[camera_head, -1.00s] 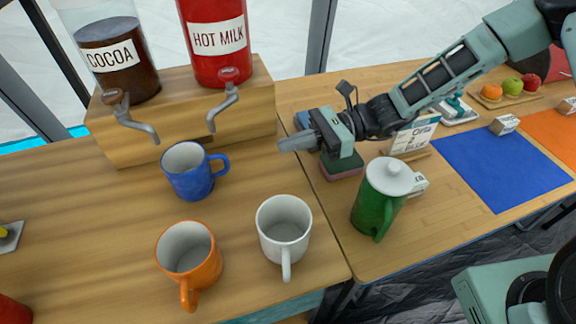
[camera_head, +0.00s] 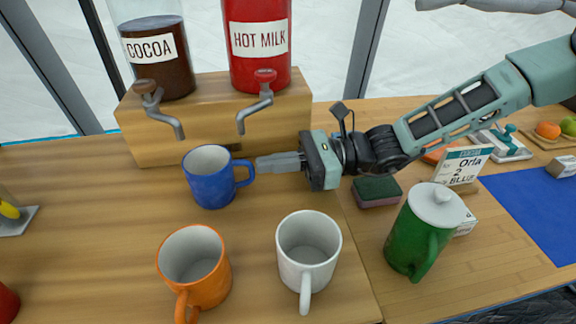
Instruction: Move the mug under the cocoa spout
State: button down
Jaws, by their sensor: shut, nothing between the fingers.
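The cocoa dispenser (camera_head: 158,70) stands at the back left on a wooden stand, with its metal spout (camera_head: 169,122) pointing down and forward. A blue mug (camera_head: 207,183) stands upright on the table, in front of and slightly right of the spout's end, its handle facing right. My gripper (camera_head: 262,164) is shut and empty, reaching in from the right; its fingertips are at the blue mug's handle, and I cannot tell whether they touch. A white mug (camera_head: 300,262) and an orange mug (camera_head: 212,283) stand nearer the front edge. The mugs show no liquid.
A hot milk dispenser (camera_head: 258,65) with its own spout shares the wooden stand (camera_head: 225,145). Right of my gripper are a sponge (camera_head: 377,190), a green lidded jug (camera_head: 412,240) and a card (camera_head: 462,165) reading "Orla 2 BLUE". A blue mat (camera_head: 530,212) lies farther right.

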aim_at(222, 177)
jog(key=shift+a, duration=0.15)
jog(key=shift+p+x, duration=0.45)
jog(key=shift+x, duration=1.1)
